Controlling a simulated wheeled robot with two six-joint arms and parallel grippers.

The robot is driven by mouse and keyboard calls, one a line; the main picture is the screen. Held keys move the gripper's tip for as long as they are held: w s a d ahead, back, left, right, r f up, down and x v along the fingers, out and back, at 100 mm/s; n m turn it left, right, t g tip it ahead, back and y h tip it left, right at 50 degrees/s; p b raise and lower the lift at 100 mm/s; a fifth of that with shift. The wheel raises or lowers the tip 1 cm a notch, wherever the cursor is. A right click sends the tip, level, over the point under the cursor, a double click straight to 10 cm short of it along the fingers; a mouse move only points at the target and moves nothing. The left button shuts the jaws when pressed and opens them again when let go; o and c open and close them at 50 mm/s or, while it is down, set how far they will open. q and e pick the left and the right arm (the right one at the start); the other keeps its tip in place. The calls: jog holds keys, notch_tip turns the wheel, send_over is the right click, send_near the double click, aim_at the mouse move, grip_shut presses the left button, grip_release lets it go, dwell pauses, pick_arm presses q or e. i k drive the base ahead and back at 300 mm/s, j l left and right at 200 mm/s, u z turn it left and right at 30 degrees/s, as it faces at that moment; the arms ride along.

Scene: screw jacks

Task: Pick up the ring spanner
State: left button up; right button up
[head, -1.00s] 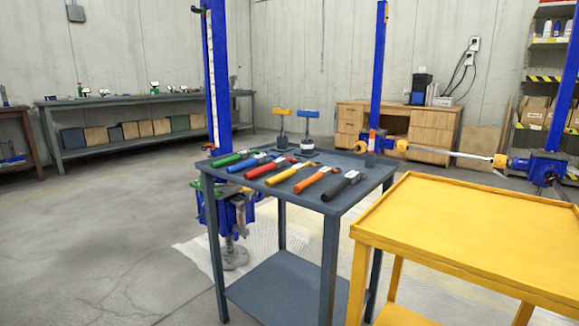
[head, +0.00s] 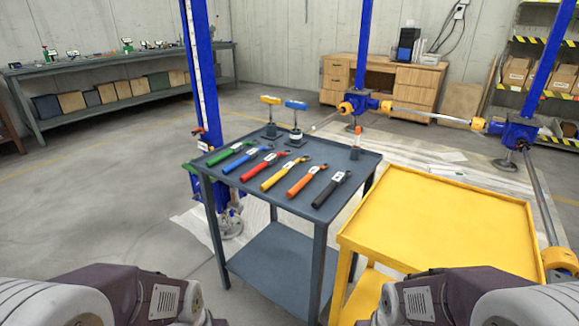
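Several hand tools lie in a row on the dark grey table (head: 352,163): one with a green handle (head: 223,155), a blue one (head: 243,160), a red one (head: 256,168), a yellow one (head: 276,174), an orange one (head: 304,183) and a black one (head: 329,190). Their metal heads point toward the back right and are small, so I cannot tell which is the ring spanner. Parts of my two arms show at the bottom left and right corners, apart from the table. Neither gripper is in view.
Yellow-topped (head: 270,100) and blue-topped (head: 295,104) T-shaped tools stand at the table's back. A yellow cart (head: 440,215) with an empty top stands close on the right. A blue post (head: 201,70) rises behind the table's left side. The floor at left is open.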

aim_at(270, 182)
jog(key=i+j+z, duration=0.2)
jog(key=j+z, duration=0.25)
jog(key=i+j+z, duration=0.1)
jog(key=j+z, duration=0.8)
jog(key=k+j+z, duration=0.1)
jog(key=j+z, duration=0.35)
jog(key=j, duration=0.2)
